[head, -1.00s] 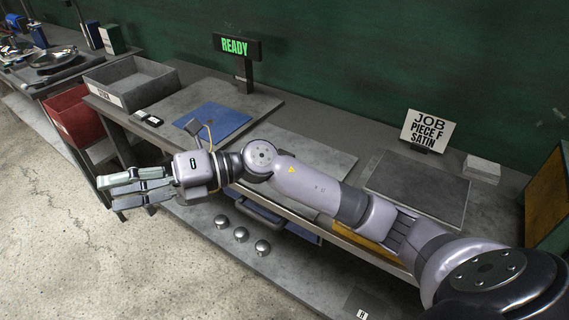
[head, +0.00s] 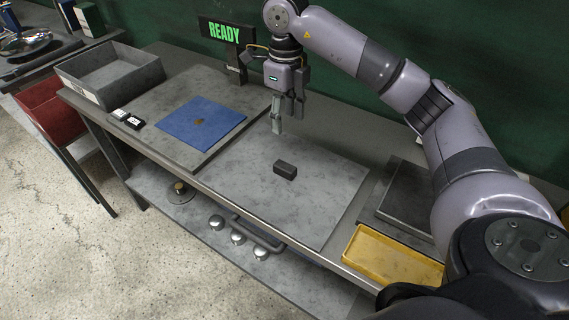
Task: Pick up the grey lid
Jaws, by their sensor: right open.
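A flat round grey piece with a brass knob (head: 180,188) lies on the lower shelf under the bench's left part. It looks like the grey lid, partly hidden by the bench edge. My right gripper (head: 287,116) is open and empty, pointing down above the back of the bench. It is well above and to the right of the round piece. A small dark block (head: 285,170) sits on the grey work surface (head: 320,205), below the gripper and apart from it. My left gripper is not in view.
A blue mat (head: 200,122) with a small brown spot lies left of the gripper. A READY sign (head: 219,31) stands behind. Several other things are around: a grey bin (head: 110,75), a red bin (head: 52,115), a yellow tray (head: 390,258) and silver domes (head: 237,237) on the shelf.

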